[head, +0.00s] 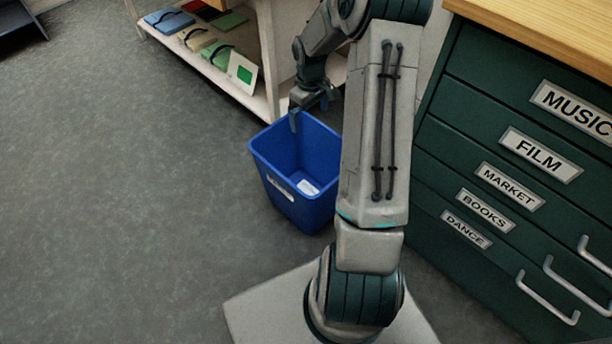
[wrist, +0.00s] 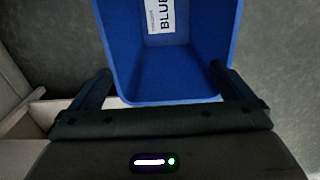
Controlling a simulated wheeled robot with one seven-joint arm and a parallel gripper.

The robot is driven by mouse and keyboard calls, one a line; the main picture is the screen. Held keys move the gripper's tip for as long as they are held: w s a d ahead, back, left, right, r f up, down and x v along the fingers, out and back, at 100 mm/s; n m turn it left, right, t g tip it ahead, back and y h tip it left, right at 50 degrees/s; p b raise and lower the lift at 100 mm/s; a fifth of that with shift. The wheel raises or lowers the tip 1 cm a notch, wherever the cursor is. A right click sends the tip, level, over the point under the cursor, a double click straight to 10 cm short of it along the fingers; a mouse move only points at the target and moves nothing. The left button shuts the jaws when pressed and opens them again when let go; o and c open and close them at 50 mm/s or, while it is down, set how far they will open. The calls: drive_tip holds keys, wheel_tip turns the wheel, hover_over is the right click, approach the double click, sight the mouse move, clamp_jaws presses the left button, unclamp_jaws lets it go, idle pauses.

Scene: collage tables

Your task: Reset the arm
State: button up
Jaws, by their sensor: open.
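My gripper (head: 312,103) is over the back rim of a blue bin on the floor in the head view. In the wrist view my gripper (wrist: 160,85) has its two fingers spread wide apart, with nothing held between them. The blue bin (head: 324,208) stands upright, with a white label on its front and a pale paper or label inside at the bottom. The bin also shows in the wrist view (wrist: 195,60), beyond and between the fingers, with part of the word BLUE readable. I cannot tell whether a finger touches the rim.
A low pale shelf (head: 262,52) with several coloured folders is behind the bin. A dark green cabinet (head: 430,165) with labelled drawers and a wooden top stands close on the right. Grey floor (head: 130,200) is clear on the left.

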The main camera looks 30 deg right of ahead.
drive_tip(key=shift+r, duration=1.4)
drive_tip(key=shift+r+p, duration=0.1)
drive_tip(key=shift+p, duration=0.2)
